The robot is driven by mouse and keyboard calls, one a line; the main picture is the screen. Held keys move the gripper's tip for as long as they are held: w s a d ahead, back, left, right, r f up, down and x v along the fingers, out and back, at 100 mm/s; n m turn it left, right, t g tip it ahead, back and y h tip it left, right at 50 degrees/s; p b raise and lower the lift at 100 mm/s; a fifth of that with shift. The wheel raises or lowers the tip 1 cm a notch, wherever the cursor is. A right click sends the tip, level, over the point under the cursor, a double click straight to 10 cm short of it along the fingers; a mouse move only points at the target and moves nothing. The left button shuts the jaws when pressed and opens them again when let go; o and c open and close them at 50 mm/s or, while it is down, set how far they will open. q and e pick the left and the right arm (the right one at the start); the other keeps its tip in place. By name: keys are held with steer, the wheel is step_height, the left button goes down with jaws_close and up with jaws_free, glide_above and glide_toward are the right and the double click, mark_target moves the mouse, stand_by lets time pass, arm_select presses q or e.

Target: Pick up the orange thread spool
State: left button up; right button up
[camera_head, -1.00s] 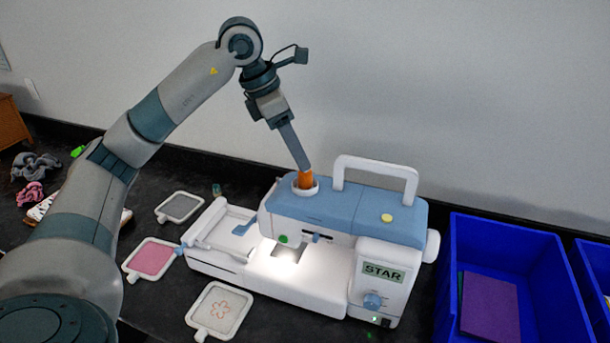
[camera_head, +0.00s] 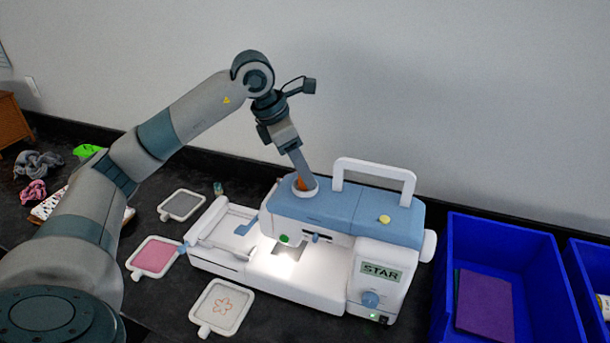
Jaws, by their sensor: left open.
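The orange thread spool (camera_head: 301,184) stands in the round white holder on the top left of the blue and white sewing machine (camera_head: 330,216). Only a small strip of orange shows; the fingers hide most of it. My left gripper (camera_head: 304,180) points down from above, with its fingertips right at the spool, inside the rim of the holder. The fingers are seen edge-on and are open around or beside the spool; I cannot tell whether they touch it. My right gripper is not in view.
The machine's white handle (camera_head: 374,168) rises right of the spool. Blue bins (camera_head: 505,235) stand at the right. A grey hoop (camera_head: 181,205), a pink hoop (camera_head: 154,257) and a flower hoop (camera_head: 221,306) lie left and in front. The wall is behind.

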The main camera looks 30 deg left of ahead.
arm_select(q)
steer(key=shift+w+d+f, duration=0.15)
steer(key=shift+w+f, duration=0.05)
steer(key=shift+f, duration=0.35)
steer(key=c, duration=1.1)
